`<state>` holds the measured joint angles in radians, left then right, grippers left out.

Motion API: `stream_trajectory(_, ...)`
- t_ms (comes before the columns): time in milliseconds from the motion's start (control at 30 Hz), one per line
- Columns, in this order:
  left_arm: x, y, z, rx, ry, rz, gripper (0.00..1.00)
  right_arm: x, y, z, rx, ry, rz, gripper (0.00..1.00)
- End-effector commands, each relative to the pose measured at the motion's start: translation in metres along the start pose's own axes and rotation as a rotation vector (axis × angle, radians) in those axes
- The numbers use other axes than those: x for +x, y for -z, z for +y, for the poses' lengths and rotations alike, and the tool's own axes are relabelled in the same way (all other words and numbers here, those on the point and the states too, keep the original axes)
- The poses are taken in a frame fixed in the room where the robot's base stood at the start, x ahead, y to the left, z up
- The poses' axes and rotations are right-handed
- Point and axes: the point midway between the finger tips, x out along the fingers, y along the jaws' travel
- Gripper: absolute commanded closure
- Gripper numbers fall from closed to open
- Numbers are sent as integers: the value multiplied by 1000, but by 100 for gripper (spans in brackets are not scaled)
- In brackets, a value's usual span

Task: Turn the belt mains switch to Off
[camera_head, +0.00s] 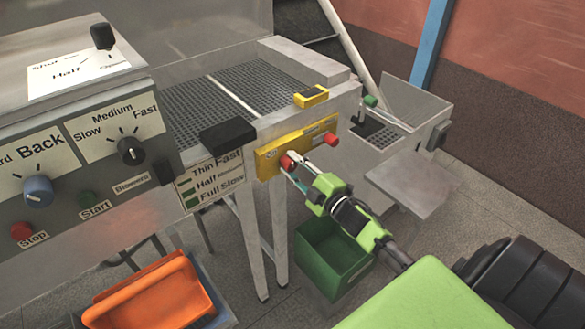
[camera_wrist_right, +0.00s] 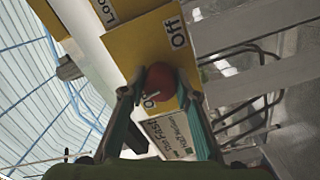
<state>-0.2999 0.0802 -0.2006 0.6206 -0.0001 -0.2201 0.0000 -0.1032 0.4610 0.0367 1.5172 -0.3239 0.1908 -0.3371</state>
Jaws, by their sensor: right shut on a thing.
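A yellow panel (camera_head: 268,163) on the front of the belt frame carries two red knobs. The left red knob (camera_head: 287,161) is between the fingertips of my right gripper (camera_head: 297,165), which is shut on it. In the right wrist view the red knob (camera_wrist_right: 160,77) sits between the two fingers of the right gripper (camera_wrist_right: 158,90). An "Off" label (camera_wrist_right: 174,32) is above right of it and an "On" label (camera_wrist_right: 151,99) just below it. Which way the knob points cannot be told. The right red knob (camera_head: 331,139) is free. My left gripper is out of view.
A yellow block (camera_head: 311,96) and a black block (camera_head: 228,132) sit on the belt frame's edge. A green bin (camera_head: 333,258) stands below the panel. A grey control box (camera_head: 105,195) with knobs is left, above an orange tray (camera_head: 150,300).

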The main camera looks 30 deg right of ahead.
Motion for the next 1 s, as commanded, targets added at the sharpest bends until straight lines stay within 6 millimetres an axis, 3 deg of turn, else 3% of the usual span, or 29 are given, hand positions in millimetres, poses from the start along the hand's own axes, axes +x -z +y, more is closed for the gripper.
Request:
stream_trajectory(533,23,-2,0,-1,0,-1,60,0,0,0,-475,0,1,93)
stream_trajectory(1000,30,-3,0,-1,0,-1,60,0,1,1,-653,1,1,93)
